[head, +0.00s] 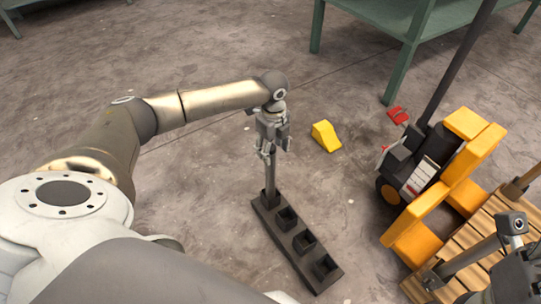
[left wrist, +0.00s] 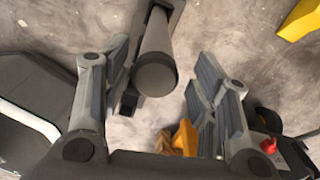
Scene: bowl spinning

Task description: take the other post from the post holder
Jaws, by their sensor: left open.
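The grey post (head: 270,176) stands upright in the end slot of the dark post holder (head: 308,262) on the floor. My left gripper (head: 272,143) is open above it, at the post's top. In the left wrist view the post's round end (left wrist: 156,75) lies between the open fingers (left wrist: 160,62), with a gap to each side; I see no grip on it. The holder's other slots look empty. At the lower right a grey rod (head: 470,259) slants up from a dark fitting at the wooden pallet's edge (head: 412,290). My right gripper (head: 512,262) is partly cut off beside it; its fingers are unclear.
An orange and black pallet truck (head: 440,165) stands at the right by the pallet. A yellow wedge (head: 325,136) and a red object (head: 398,115) lie on the floor. A green table (head: 400,20) is at the back. The floor left of the holder is clear.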

